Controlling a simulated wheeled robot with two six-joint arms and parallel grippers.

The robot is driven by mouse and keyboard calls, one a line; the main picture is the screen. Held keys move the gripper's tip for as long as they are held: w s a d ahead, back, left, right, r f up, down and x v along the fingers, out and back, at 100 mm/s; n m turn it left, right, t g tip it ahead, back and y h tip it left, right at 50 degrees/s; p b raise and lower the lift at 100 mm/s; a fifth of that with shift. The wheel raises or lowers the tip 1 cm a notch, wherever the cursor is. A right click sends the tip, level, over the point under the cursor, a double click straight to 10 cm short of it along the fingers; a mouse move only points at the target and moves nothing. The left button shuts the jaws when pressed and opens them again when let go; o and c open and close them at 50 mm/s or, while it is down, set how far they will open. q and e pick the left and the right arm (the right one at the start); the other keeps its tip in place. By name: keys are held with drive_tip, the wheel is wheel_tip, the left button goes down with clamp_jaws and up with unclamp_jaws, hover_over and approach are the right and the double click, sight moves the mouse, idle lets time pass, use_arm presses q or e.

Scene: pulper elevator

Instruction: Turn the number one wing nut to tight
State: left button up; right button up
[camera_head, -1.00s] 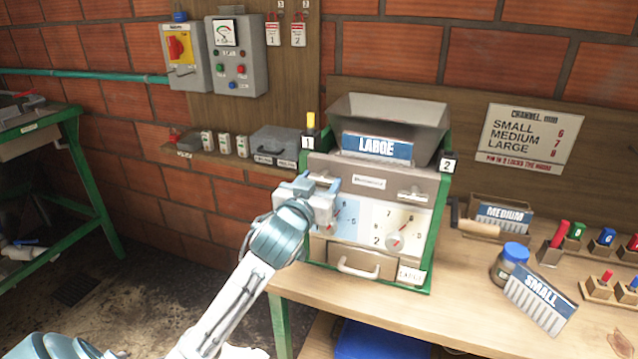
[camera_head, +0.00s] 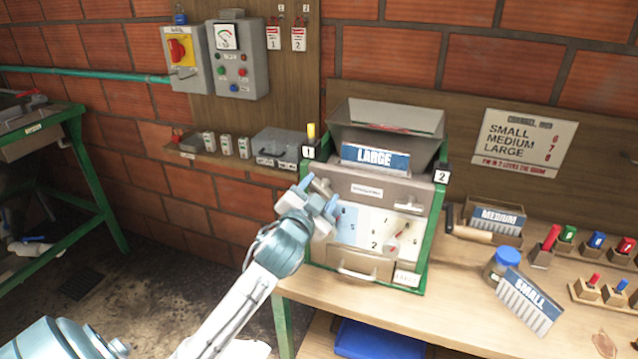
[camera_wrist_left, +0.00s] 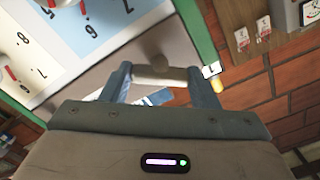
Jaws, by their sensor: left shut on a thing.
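The number one wing nut (camera_head: 320,187) is a grey metal bar on a round hub at the upper left of the pulper's front panel, under the "1" tag (camera_head: 308,152). My left gripper (camera_head: 318,194) is shut on it. In the left wrist view, the fingers (camera_wrist_left: 160,82) hold the wing nut (camera_wrist_left: 160,75) by its two ends. The bar slants down to the right in the head view. The second wing nut (camera_head: 407,206), below the "2" tag (camera_head: 441,176), lies about level. My right gripper is not in view.
The pulper's green frame (camera_head: 428,225) stands on a wooden bench (camera_head: 450,290). Dials (camera_head: 395,240) and a drawer handle (camera_head: 357,273) lie below the wing nuts. A blue LARGE plate (camera_head: 375,157) sits above. A jar (camera_head: 502,262) and a SMALL plate (camera_head: 528,300) are to the right.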

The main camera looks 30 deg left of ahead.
use_arm(q)
drive_tip(key=m+p, duration=0.4)
drive_tip(key=m, duration=0.1)
drive_tip(key=shift+r+m, duration=0.2)
drive_tip(key=shift+m, duration=0.1)
drive_tip(key=m+p, duration=0.3)
drive_tip(key=shift+f+m+p, duration=0.2)
drive_tip(key=shift+m+p, duration=0.55)
drive_tip(key=shift+m, duration=0.25)
drive_tip(key=o, duration=1)
drive_tip(key=b+v, duration=0.4)
drive_tip(key=v, duration=0.6)
drive_tip(key=shift+s, duration=0.4)
